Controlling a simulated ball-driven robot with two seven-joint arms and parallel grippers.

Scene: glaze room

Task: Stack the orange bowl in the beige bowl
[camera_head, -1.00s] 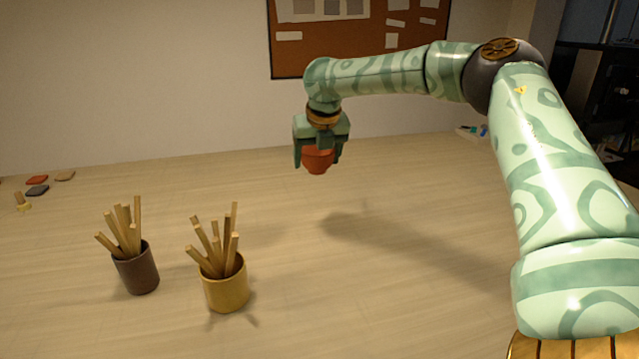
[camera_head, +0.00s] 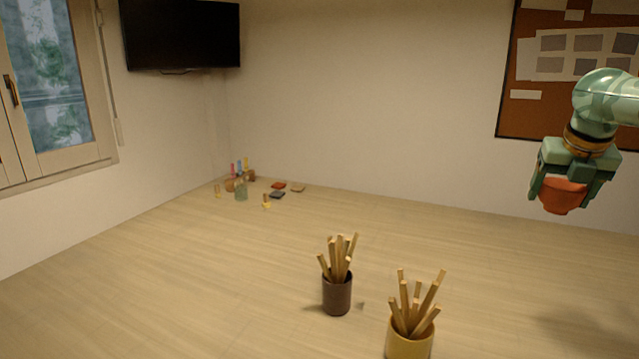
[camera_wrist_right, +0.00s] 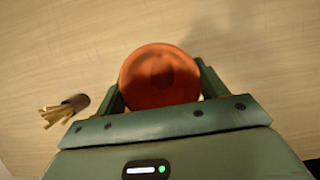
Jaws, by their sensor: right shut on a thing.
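The orange bowl (camera_head: 562,196) is held in the air at the right of the head view, above the table. My right gripper (camera_head: 568,192) is shut on it, with a finger on either side. In the right wrist view the orange bowl (camera_wrist_right: 160,77) sits between the fingers of my right gripper (camera_wrist_right: 160,92), with its round face toward the camera and bare table beyond. No beige bowl can be made out in either view. My left gripper is not in view.
A dark brown cup (camera_head: 337,294) and a yellow cup (camera_head: 409,343), both full of wooden sticks, stand at the front. The table (camera_head: 200,290) is clear at left and centre.

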